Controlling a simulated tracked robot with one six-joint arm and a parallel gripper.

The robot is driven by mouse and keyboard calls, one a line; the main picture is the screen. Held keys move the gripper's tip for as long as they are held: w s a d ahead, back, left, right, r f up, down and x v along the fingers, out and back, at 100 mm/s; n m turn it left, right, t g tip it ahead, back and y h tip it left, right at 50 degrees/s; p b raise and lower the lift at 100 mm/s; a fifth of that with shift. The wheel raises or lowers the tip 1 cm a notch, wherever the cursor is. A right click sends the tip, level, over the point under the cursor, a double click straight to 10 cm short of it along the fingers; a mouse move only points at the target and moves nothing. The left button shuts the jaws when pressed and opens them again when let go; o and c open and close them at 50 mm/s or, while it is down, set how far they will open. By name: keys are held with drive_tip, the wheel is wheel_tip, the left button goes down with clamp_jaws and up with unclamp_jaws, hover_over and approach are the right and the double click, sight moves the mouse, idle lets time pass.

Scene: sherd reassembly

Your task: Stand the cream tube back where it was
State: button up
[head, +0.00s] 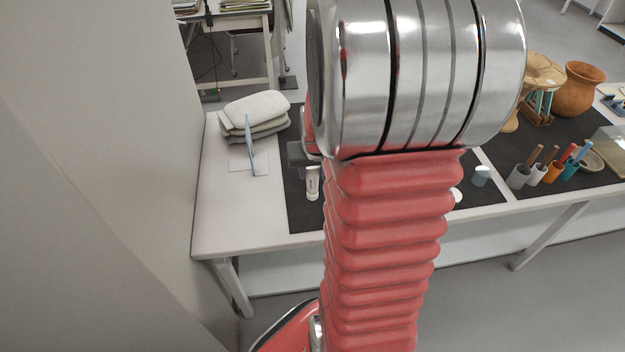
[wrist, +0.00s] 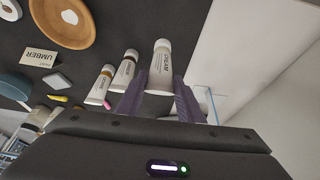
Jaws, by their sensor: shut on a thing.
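The cream tube (wrist: 161,65), a white tube with dark lettering reading CREAM, is in the wrist view between the two purple fingers of my gripper (wrist: 158,92). The fingers are shut on its lower end. Whether it touches the mat is hard to tell.
In the wrist view an UMBER card (wrist: 40,58), a wooden dish (wrist: 66,22) and a grey-white piece (wrist: 58,81) lie on the mat left of the tubes.

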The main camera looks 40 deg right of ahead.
sight(313, 177)
drive_tip(key=shift+f, duration=0.1)
drive_tip(key=shift+f, duration=1.75)
drive_tip(key=shift+f, duration=0.1)
drive_tip(key=o, duration=1)
drive_tip(key=shift+o, duration=0.2)
drive_tip(key=v, duration=1.2)
drive_tip(key=shift+w, duration=0.1)
